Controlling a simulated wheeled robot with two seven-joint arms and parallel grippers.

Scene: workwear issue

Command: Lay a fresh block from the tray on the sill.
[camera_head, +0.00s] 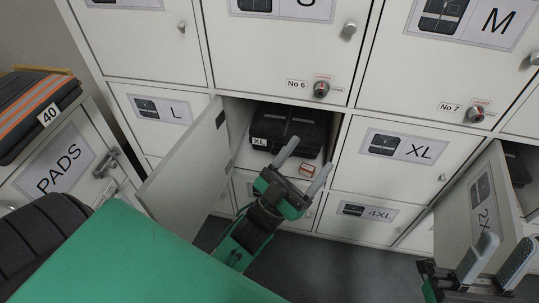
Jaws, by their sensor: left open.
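A small orange-brown block (306,170) with a pale face lies at the front sill (268,172) of the open compartment. My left gripper (310,154) is open in front of that compartment. The block shows between its two fingers, nearer the right one; I cannot tell how far the fingers are from it in depth. My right gripper (508,241) is at the lower right, its fingers apart and nothing seen between them. I cannot make out a tray with fresh blocks in this view.
A black folded garment tagged XL (290,127) lies inside the open compartment. Its door (187,160) swings out to the left. Another door (480,208) stands open at the right, near my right gripper. A PADS cabinet (60,165) with dark folded items stands left.

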